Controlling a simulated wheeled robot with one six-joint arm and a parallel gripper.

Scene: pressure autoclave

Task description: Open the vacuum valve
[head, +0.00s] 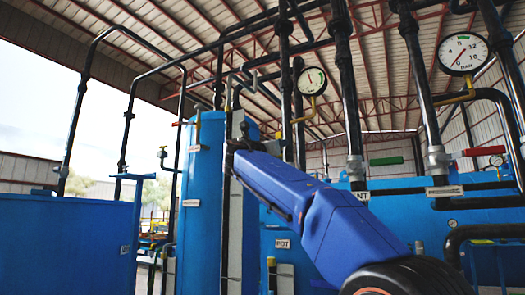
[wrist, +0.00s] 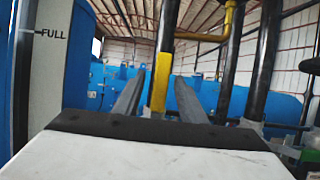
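The wrist view shows an upright yellow piece (wrist: 160,82) in front of a black pipe, between the two dark fingers of my gripper (wrist: 158,98). It looks like a valve lever, but I cannot read a label naming it as the vacuum valve. The fingers stand apart, with gaps beside the yellow piece, so my gripper is open. In the head view my gripper (head: 236,146) is at the far end of my blue arm, by the tall blue tank; its fingers are too small to make out, and the yellow piece is hidden there.
A tall blue tank (head: 200,215) stands beside my gripper, and a white strip marked FULL (wrist: 50,70) is close on the left. Black pipes (head: 348,90) rise nearby. Green (head: 385,161) and red (head: 484,151) handles and a dial gauge (head: 462,54) are at right.

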